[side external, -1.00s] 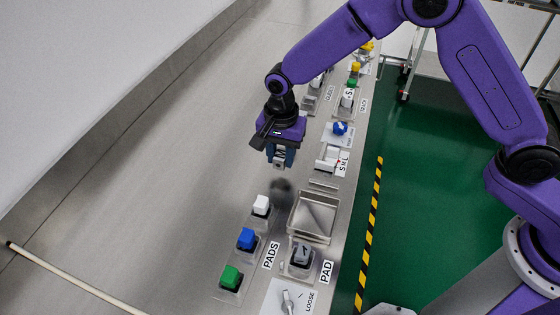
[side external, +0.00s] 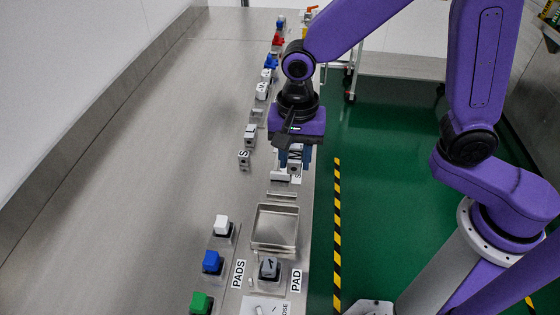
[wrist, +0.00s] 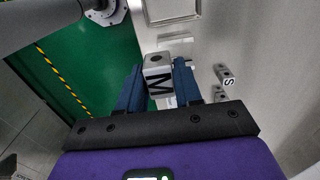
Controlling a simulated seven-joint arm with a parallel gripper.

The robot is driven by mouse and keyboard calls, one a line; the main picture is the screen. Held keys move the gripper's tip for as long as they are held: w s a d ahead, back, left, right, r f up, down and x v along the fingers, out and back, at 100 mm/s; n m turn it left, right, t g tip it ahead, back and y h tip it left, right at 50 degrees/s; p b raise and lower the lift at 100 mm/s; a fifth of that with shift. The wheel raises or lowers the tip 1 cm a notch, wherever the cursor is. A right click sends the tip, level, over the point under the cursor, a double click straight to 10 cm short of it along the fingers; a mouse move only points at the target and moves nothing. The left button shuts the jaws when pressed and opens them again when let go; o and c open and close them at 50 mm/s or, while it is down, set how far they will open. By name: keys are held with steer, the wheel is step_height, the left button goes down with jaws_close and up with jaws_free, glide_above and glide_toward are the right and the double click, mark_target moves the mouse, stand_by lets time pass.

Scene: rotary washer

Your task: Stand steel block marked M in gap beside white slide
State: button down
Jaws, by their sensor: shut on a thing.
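The steel block marked M (side external: 295,157) is held between the blue fingers of my gripper (side external: 294,163). In the wrist view the block (wrist: 158,84) shows its black M and a dark hole in its top face, with a finger of my gripper (wrist: 158,88) on either side. The gap beside the slide is hidden behind the gripper and block, so I cannot tell whether the block touches anything there.
A steel block marked S (side external: 243,158) stands left of the gripper; it also shows in the wrist view (wrist: 226,76). An empty metal tray (side external: 276,226) lies nearer the camera. White, blue and green pad blocks (side external: 212,262) stand at lower left. The bench's left side is clear.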

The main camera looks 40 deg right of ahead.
steer(key=s+d, duration=0.6)
steer(key=d, duration=0.1)
glide_above(281, 189)
steer(key=f, duration=0.9)
steer(key=shift+s+d, duration=0.1)
steer(key=shift+s, duration=0.1)
steer(key=shift+w+f, duration=0.15)
steer(key=shift+f, duration=1.6)
steer(key=shift+f, duration=0.15)
steer(key=c, duration=0.8)
jaws_free()
steer(key=shift+o, duration=0.2)
step_height(281, 189, up, 12)
steer(key=shift+r, duration=0.2)
